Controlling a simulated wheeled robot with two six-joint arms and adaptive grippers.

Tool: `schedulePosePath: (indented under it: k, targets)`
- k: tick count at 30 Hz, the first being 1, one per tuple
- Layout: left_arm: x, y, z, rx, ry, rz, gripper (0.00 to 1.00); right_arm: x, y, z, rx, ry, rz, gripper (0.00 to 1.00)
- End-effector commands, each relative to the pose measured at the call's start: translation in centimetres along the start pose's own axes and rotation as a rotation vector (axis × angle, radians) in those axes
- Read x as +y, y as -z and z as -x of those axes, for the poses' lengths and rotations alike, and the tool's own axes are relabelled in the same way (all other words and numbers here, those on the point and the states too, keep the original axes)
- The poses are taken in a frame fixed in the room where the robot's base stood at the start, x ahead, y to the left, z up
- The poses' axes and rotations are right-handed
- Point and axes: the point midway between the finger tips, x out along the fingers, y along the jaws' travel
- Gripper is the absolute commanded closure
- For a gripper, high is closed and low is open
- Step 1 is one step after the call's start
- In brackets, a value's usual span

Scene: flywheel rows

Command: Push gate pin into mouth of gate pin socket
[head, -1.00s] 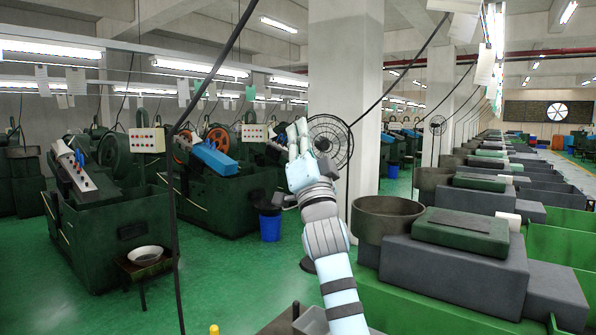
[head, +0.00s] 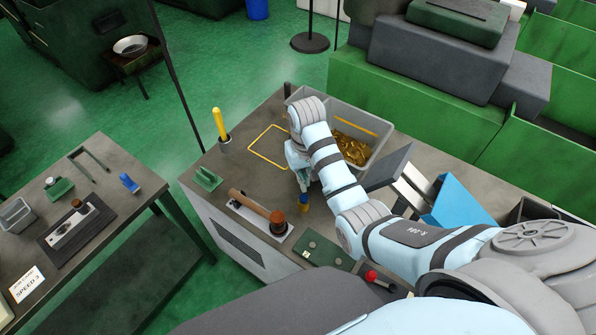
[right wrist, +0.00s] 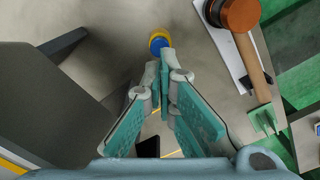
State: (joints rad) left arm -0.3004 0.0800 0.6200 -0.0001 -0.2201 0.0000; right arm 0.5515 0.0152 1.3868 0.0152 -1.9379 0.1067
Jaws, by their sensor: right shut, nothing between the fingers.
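A yellow post (head: 219,124), which looks like the gate pin, stands upright in a dark collar (head: 225,146), likely its socket, at the bench's far left corner. How deep it sits I cannot tell. My right gripper (head: 301,182) is over the bench, well to the right of the post. A small blue and yellow cylinder (head: 304,204) stands just below its fingers. In the right wrist view the fingers (right wrist: 166,58) are together and empty, with the cylinder (right wrist: 158,40) just beyond their tips; contact is unclear. My left gripper is out of view.
A mallet (head: 253,205) and a green bracket (head: 207,178) lie on the bench (head: 205,205). A grey bin (head: 374,124) of brass parts stands behind my right arm. A yellow outline (head: 262,159) marks bare bench between post and gripper. A second table (head: 105,205) is at left.

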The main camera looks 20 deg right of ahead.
Motion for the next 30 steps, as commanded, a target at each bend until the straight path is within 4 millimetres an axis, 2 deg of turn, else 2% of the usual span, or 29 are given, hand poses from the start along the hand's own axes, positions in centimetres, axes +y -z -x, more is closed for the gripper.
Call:
schedulePosePath:
  k: [9, 12, 30]
  targets:
    - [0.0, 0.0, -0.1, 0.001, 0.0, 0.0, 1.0, 0.1, -0.1, -4.5, -0.005, -0.002, -0.001, 1.0]
    - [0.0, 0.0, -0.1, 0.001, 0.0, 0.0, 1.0, 0.0, -0.1, -5.4, -0.003, -0.002, -0.002, 1.0]
    - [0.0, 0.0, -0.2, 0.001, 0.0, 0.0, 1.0, 0.0, 0.0, -6.1, 0.0, -0.001, -0.002, 1.0]
